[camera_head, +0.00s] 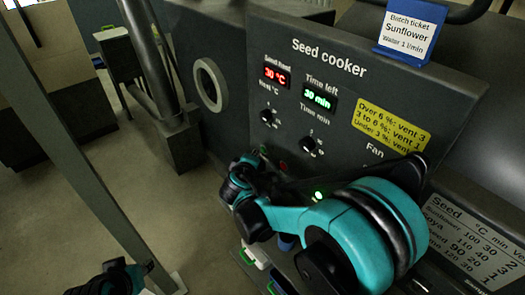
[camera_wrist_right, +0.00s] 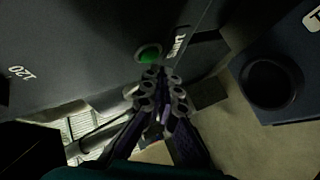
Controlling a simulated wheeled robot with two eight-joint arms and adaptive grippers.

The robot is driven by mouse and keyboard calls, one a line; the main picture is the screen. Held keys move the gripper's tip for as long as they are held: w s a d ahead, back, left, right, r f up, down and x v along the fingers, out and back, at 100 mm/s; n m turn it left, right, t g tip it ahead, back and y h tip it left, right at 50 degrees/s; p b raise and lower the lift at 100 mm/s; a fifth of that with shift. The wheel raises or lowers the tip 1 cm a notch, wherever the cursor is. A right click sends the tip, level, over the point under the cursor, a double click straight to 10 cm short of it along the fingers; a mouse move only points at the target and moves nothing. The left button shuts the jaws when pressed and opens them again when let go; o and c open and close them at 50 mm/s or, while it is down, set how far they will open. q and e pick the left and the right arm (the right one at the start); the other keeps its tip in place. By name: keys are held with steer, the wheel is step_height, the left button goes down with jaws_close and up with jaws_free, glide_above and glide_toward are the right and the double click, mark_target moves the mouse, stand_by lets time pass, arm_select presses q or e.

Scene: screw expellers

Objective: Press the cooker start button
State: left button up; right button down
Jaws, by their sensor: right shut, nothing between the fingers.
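The seed cooker panel (camera_head: 340,75) stands in front of me. Its green button (camera_wrist_right: 149,53) shows in the right wrist view beside a white label; in the head view a small green spot (camera_head: 263,150) shows just above my right gripper. My right gripper (camera_head: 246,164) is shut and empty close to the panel's lower left. In the right wrist view its fingertips (camera_wrist_right: 158,76) are together just below the green button; I cannot tell whether they touch it. A red button (camera_head: 283,166) is close beside the gripper. Part of my left gripper (camera_head: 112,276) shows at the bottom left, its fingers unclear.
Two displays read 30 °C (camera_head: 277,74) and 30 min (camera_head: 319,97), with knobs (camera_head: 309,145) below. A lit green lamp (camera_head: 319,195) shows beside my right arm. A yellow vent note (camera_head: 391,126) is at the right. A grey post (camera_head: 85,165) stands left; floor between is clear.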

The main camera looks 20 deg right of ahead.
steer(key=shift+a, duration=0.1)
steer(key=a, duration=0.1)
steer(key=s+a, duration=0.1)
steer(key=a, duration=0.2)
steer(key=shift+s+a, duration=0.35)
stand_by(0.8)
steer(key=s+d+m+g+y, duration=0.2)
steer(key=s+m+g+y, duration=0.2)
steer(key=s, duration=2)
steer(key=f+m+y, duration=0.1)
steer(key=m+y, duration=0.1)
steer(key=m, duration=0.2)
steer(key=shift+s, duration=0.25)
